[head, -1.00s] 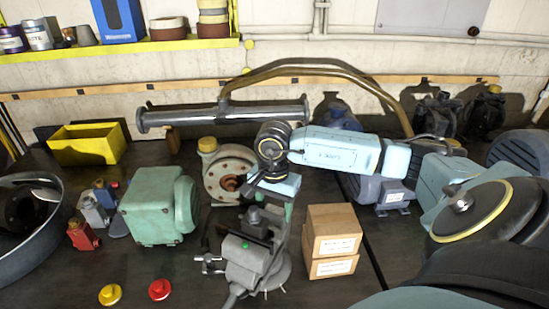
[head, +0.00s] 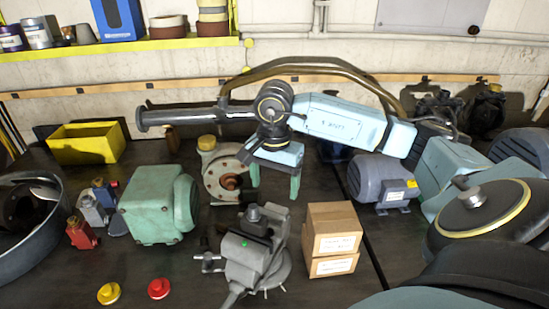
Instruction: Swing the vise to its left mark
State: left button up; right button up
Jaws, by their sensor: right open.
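The grey vise (head: 250,250) stands on its round base on the dark bench in the lower middle of the head view, with a green dot on its body. My right gripper (head: 275,184) is above and behind the vise, with its two green fingers pointing down. It is open and empty, and a gap shows between it and the vise. No left mark can be made out on the vise base. My left gripper is not in view.
Two stacked cardboard boxes (head: 332,232) stand close to the vise's right. A green motor (head: 155,205) stands to its left, and a pump with a round flange (head: 222,175) behind. Red (head: 158,288) and yellow (head: 109,293) buttons lie at the front left.

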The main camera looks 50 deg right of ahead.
notch_tip(320, 180, up, 6)
dwell(0.7)
